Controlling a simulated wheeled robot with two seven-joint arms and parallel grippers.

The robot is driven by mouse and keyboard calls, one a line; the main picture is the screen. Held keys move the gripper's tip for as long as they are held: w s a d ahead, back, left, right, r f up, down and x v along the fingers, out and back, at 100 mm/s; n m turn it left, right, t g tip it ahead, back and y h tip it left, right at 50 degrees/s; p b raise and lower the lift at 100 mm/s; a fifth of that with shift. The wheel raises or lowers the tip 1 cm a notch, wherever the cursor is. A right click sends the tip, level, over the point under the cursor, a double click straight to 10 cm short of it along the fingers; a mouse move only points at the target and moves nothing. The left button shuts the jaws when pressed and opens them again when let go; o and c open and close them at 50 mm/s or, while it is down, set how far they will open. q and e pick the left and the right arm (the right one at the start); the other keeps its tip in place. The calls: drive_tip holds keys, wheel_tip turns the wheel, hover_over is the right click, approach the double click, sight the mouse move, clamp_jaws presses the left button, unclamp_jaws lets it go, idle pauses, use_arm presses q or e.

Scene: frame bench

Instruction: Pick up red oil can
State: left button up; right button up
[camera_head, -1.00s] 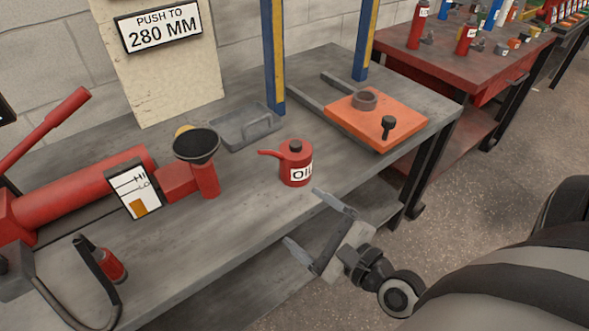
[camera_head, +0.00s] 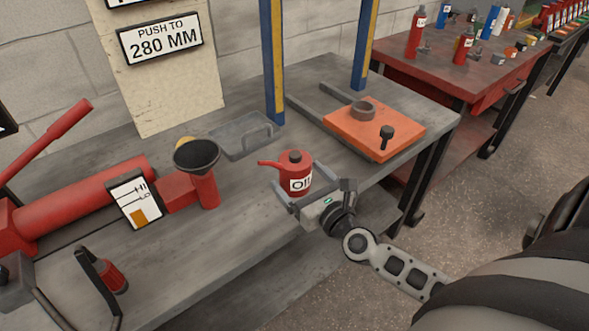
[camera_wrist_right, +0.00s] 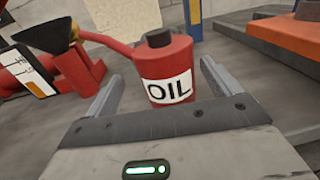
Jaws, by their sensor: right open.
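The red oil can (camera_head: 295,168) stands upright on the grey bench, with a dark cap, a white OIL label and a spout pointing left. It also shows in the right wrist view (camera_wrist_right: 165,65). My right gripper (camera_head: 296,187) is open at the front edge of the bench. In the right wrist view its fingers (camera_wrist_right: 162,88) reach forward on either side of the can, with visible gaps between them and the can. I cannot tell how far the can sits between the fingertips. My left gripper is not in view.
A red pump with a black funnel (camera_head: 197,155) stands left of the can. A grey tray (camera_head: 240,137) lies behind it. An orange plate (camera_head: 374,128) with a ring and a dark knob sits to the right. Blue-yellow posts (camera_head: 272,62) rise behind. Bare bench (camera_head: 215,240) lies at front left.

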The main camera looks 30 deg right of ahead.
sight(291, 163)
drive_tip(key=w, duration=0.4)
drive_tip(key=shift+w+d+r+p, duration=0.15)
drive_tip(key=shift+d+r+p, duration=0.05)
drive_tip(key=shift+d+p, duration=0.2)
drive_tip(key=shift+w, duration=0.55)
drive_tip(key=c, duration=1.4)
